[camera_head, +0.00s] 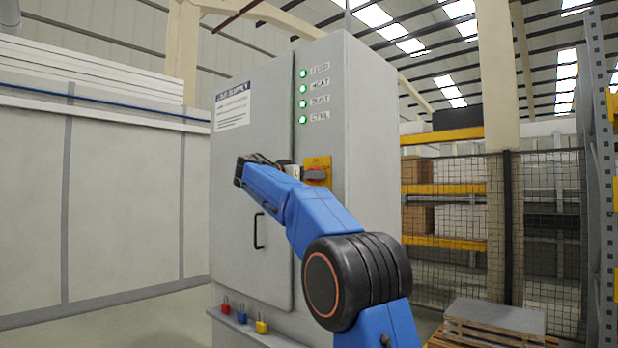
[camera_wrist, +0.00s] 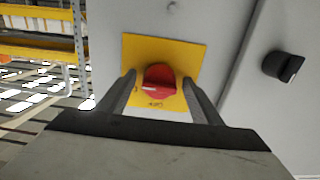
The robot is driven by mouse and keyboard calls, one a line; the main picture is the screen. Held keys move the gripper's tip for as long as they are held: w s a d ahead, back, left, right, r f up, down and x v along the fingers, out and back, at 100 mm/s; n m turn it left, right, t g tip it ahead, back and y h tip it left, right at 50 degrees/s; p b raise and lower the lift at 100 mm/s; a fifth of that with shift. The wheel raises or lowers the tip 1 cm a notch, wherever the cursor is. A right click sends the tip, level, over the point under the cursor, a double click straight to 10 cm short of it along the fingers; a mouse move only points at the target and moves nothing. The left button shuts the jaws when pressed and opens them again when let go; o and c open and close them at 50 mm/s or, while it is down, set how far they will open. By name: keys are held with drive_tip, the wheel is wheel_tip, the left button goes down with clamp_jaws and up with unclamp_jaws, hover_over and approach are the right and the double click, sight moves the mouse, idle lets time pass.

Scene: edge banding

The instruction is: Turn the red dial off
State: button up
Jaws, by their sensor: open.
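The red dial (camera_wrist: 160,82) sits on a yellow plate (camera_wrist: 190,55) on the grey cabinet. My gripper (camera_wrist: 162,82) is open, with one finger on each side of the dial in the wrist view. I cannot tell whether the fingers touch it. A pale mark shows on the dial's handle. My blue arm reaches across the cabinet front.
The grey cabinet (camera_head: 378,150) has several lit green lamps (camera_head: 303,89) above the dial. A black knob (camera_wrist: 284,66) sits on the cabinet at right in the wrist view. A mesh fence (camera_head: 545,230) and shelving stand at right.

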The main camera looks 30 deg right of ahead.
drive_tip(key=c, duration=1.1)
drive_tip(key=shift+o, duration=0.2)
drive_tip(key=shift+n, duration=0.4)
drive_tip(key=n, duration=0.3)
drive_tip(key=shift+s+n, duration=0.1)
drive_tip(key=shift+n, duration=0.2)
drive_tip(key=n, duration=0.4)
drive_tip(key=shift+n, duration=0.3)
drive_tip(key=n, duration=0.4)
drive_tip(key=shift+r, duration=0.1)
drive_tip(key=shift+n, duration=2.5)
